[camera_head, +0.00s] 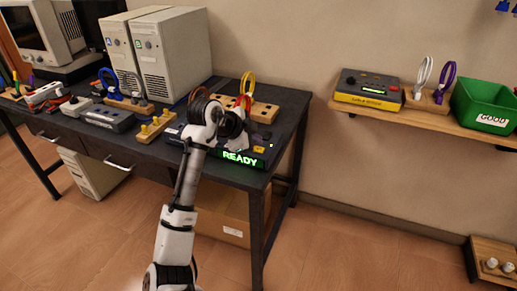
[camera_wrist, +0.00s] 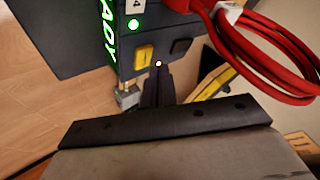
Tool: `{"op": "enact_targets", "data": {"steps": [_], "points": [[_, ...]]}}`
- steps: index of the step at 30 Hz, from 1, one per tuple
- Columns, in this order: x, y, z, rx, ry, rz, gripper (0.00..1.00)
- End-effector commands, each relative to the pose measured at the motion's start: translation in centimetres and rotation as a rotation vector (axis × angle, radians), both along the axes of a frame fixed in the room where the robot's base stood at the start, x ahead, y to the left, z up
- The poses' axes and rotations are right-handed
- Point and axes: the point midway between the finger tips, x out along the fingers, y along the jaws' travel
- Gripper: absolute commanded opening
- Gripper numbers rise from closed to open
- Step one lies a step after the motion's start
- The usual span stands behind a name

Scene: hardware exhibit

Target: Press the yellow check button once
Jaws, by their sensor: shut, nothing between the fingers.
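The yellow check button (camera_wrist: 143,53) is a square key on a dark box (camera_wrist: 72,45) with a green lit READY display (camera_wrist: 108,40). In the head view the yellow button (camera_head: 259,149) sits above the READY display (camera_head: 240,158). My gripper (camera_wrist: 157,72) is shut and empty. In the wrist view its fingertips show just beside and below the button, near a small lit yellow light (camera_wrist: 158,64). I cannot tell how far above the panel they are. In the head view my gripper (camera_head: 240,143) is over the box, left of the button.
A black key (camera_wrist: 181,46) lies right of the yellow button. A looped red cable (camera_wrist: 268,62) is close to the fingers' right. The workbench (camera_head: 284,112) also holds wooden blocks, cables and beige computers (camera_head: 172,55). A wall shelf (camera_head: 440,112) stands right.

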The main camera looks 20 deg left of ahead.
Motion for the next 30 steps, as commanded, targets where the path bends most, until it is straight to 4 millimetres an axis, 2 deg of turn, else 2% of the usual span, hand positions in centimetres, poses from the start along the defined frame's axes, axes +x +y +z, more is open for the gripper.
{"op": "enact_targets", "data": {"steps": [8, 30], "points": [[0.0, 0.0, -0.9, 0.0, 0.0, 0.0, 0.0], [0.0, 0.0, -1.3, 0.0, 0.0, 0.0, 0.0]]}}
